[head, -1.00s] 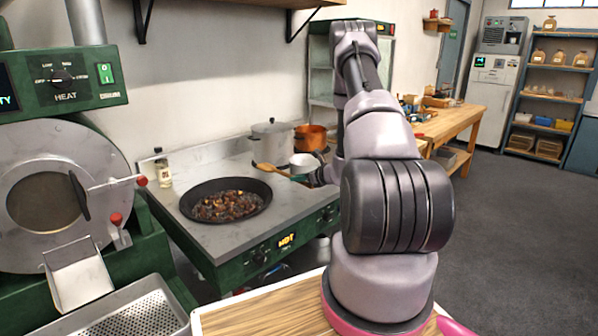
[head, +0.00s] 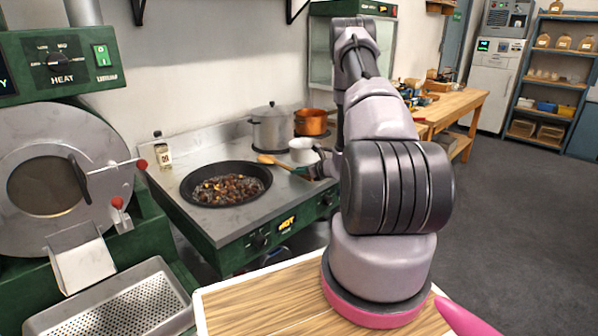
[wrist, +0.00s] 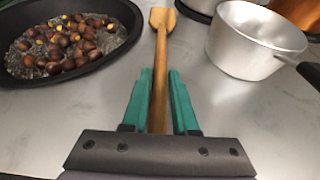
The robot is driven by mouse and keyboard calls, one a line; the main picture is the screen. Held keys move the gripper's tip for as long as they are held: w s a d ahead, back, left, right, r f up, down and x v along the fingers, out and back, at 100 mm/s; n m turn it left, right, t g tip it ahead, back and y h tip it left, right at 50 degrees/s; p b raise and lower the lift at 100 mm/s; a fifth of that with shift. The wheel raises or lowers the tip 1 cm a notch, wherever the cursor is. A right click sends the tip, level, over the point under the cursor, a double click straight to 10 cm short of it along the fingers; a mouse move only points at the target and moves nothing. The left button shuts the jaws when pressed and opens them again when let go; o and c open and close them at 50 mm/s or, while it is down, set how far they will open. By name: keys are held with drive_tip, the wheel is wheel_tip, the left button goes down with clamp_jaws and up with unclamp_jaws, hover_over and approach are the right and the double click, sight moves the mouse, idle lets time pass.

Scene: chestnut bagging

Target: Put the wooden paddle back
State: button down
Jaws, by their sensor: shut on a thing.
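The wooden paddle (head: 268,159) points toward the back left, between the black pan and a small light saucepan in the head view. In the wrist view the paddle (wrist: 160,20) runs straight ahead, its handle between the green fingers of my gripper (wrist: 160,78). My gripper is shut on the handle. In the head view my gripper is small and partly hidden behind my arm. I cannot tell whether the paddle touches the metal counter (head: 225,222) or is just above it.
The black pan (wrist: 128,45) with several chestnuts is left of the paddle. The small saucepan (wrist: 228,50) is close on its right, with a dark handle. A lidded pot (head: 270,128) and a copper pot (head: 311,122) stand behind. A bottle (head: 162,152) stands at the back left.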

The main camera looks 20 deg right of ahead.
drive_tip(key=shift+f, duration=0.45)
drive_tip(key=c, duration=0.6)
unclamp_jaws()
